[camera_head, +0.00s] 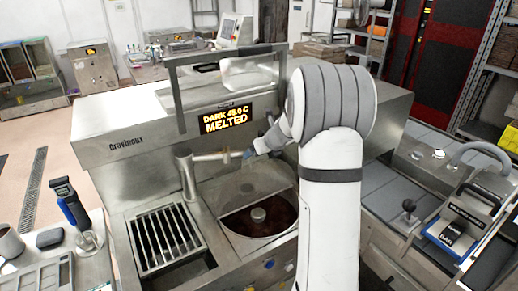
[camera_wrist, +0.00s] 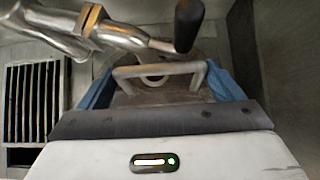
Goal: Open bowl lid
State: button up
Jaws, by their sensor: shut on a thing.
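The round bowl (camera_head: 232,229) is set in the steel machine top, with dark brown melted contents. A grey, see-through lid (camera_head: 250,186) shows over its rear part; its exact tilt is hard to tell. My gripper (camera_head: 254,151) is above and behind the bowl, close to the metal spout, and my white arm hides part of it. In the wrist view, a pale U-shaped handle (camera_wrist: 158,70) lies between the blue fingers of my gripper (camera_wrist: 160,88), which is shut on it. The finger contact is partly hidden by the gripper body.
The metal spout (camera_head: 187,172) stands left of the bowl; in the wrist view its black-ended lever (camera_wrist: 188,25) is close above the handle. A drain grate (camera_head: 165,238) lies left.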

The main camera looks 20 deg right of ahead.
jog(key=shift+w+d+r, duration=0.1)
jog(key=shift+w+r, duration=0.1)
jog(key=shift+r, duration=0.2)
jog(key=o, duration=0.9)
jog(key=shift+o, duration=1.4)
jog(key=shift+w+f, duration=0.15)
jog(key=shift+f, duration=0.15)
jog(key=a+v, duration=0.1)
jog(key=v, duration=0.6)
jog(key=shift+s+d+r+b, duration=0.25)
jog(key=shift+s+d+b, duration=0.1)
jog(key=shift+d, duration=0.15)
jog(key=shift+a, duration=0.1)
